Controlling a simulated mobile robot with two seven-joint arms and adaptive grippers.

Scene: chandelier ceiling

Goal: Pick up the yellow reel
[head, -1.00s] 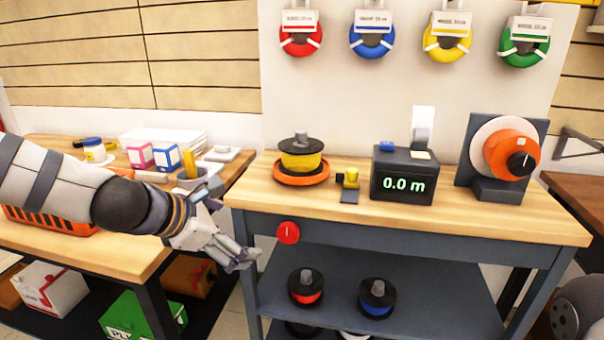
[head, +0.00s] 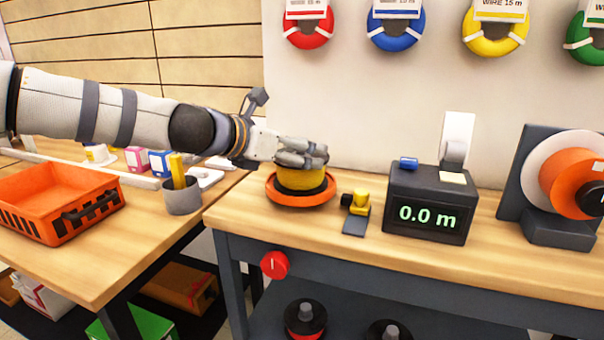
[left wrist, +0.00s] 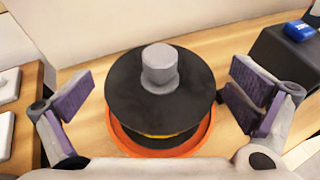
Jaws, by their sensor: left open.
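The yellow reel (head: 301,181) sits upright on an orange round base (head: 286,197) on the wooden bench. In the left wrist view the reel's black top flange with a grey knob (left wrist: 160,80) fills the middle, with a thin strip of yellow below it. My left gripper (head: 303,153) is at the reel's top in the head view, hiding its flange and knob. In the left wrist view its two padded fingers (left wrist: 160,103) are open, one on each side of the reel, with a gap visible at the left. My right gripper is not in view.
A black meter box reading 0.0 m (head: 428,203) and a small yellow-and-black device (head: 357,208) stand right of the reel. An orange crate (head: 60,205) and a grey pen cup (head: 182,197) are on the left table. Coloured wire coils hang on the wall.

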